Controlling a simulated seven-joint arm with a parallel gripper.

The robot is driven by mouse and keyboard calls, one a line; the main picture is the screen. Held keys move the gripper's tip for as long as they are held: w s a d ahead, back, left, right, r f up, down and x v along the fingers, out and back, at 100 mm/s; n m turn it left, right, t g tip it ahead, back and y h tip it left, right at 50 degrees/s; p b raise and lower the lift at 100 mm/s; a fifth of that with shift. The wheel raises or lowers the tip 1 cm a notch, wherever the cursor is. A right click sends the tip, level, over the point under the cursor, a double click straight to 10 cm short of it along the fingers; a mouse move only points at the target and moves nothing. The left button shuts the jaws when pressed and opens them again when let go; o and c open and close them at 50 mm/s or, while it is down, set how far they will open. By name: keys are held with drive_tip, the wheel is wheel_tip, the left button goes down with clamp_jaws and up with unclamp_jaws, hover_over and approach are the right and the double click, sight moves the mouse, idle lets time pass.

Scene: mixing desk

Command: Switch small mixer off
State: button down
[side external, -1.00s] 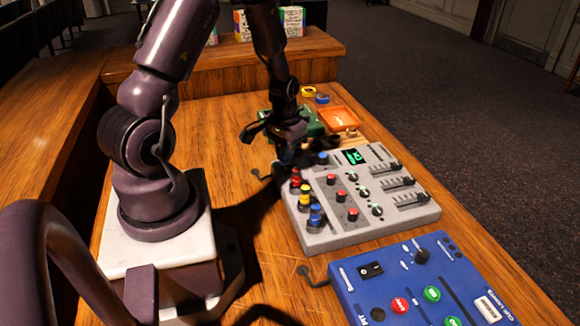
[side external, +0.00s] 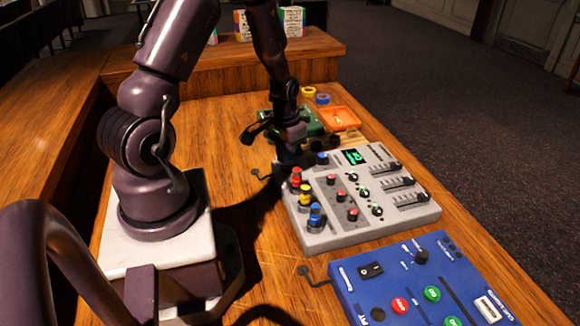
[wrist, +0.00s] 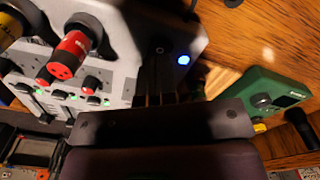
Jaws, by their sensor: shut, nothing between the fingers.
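A grey mixer (side external: 335,228) lies on the wooden desk with knobs, sliders and a lit green display. It fills the upper left of the wrist view (wrist: 125,50), with a red knob (wrist: 70,55) and a glowing blue light (wrist: 183,60) near its edge. A smaller green device (side external: 312,122) lies behind it, partly hidden by my arm; its face shows at right in the wrist view (wrist: 262,88). My gripper (side external: 287,156) is shut and empty, pointing down at the grey mixer's far left corner. Its fingertips (wrist: 165,97) are close to that edge; contact cannot be told.
A blue device (side external: 380,290) with a black rocker switch lies at the front right. An orange tray (side external: 340,118) and small round tape-like rolls (side external: 309,92) are at the back. Bare desk lies left of the grey mixer.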

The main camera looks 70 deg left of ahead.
sight(285, 168)
drive_tip(key=shift+f, duration=1.1)
idle(0.4)
drive_tip(key=shift+r, duration=3.5)
drive_tip(key=shift+s+d+f+g+h, duration=0.1)
drive_tip(key=shift+s+d+g+h, duration=0.2)
drive_tip(key=shift+s+d, duration=0.35)
drive_tip(key=s+d+r+m+t, duration=0.2)
drive_tip(key=d+r+m+t, duration=0.1)
drive_tip(key=d+r, duration=0.6)
drive_tip(key=s+d+r+m+t, duration=0.3)
drive_tip(key=d+r, duration=0.7)
drive_tip(key=r, duration=0.4)
drive_tip(key=shift+s+d+r, duration=0.25)
drive_tip(key=shift+s+r, duration=0.1)
drive_tip(key=shift+r, duration=0.05)
